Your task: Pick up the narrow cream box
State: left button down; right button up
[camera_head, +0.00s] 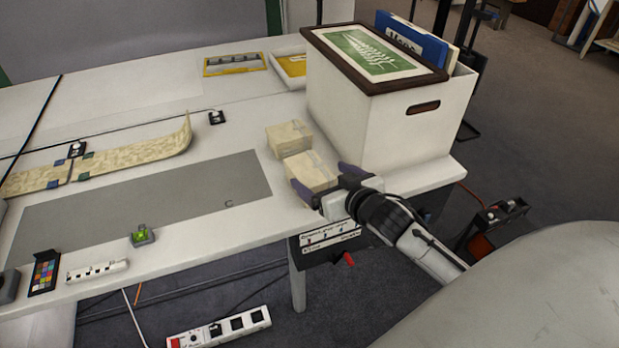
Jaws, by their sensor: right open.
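Two small cream boxes lie close together on the white table, left of the large white archival box. The farther cream box (289,137) looks a little smaller, but I cannot tell for sure which one is the narrow one. The nearer cream box (308,169) is by the table's front edge. My right gripper (326,182) is open at the near right end of the nearer box. One dark finger shows at the box's left front and the other at its right. Whether they touch it I cannot tell. My left gripper is out of view.
The archival box (375,125) stands close behind the right gripper, with a framed green picture (372,52) on top and blue folders (412,38) in it. A grey mat (150,205), an unrolled strip (130,157) and a colour chart (45,273) lie left. Yellow-framed items (235,64) lie behind.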

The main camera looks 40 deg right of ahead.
aim_at(313, 173)
jog(key=x, duration=0.5)
jog(key=shift+w+a+f, duration=0.1)
jog(key=shift+w+a, duration=0.2)
jog(key=shift+w, duration=0.15)
jog(key=c, duration=1.4)
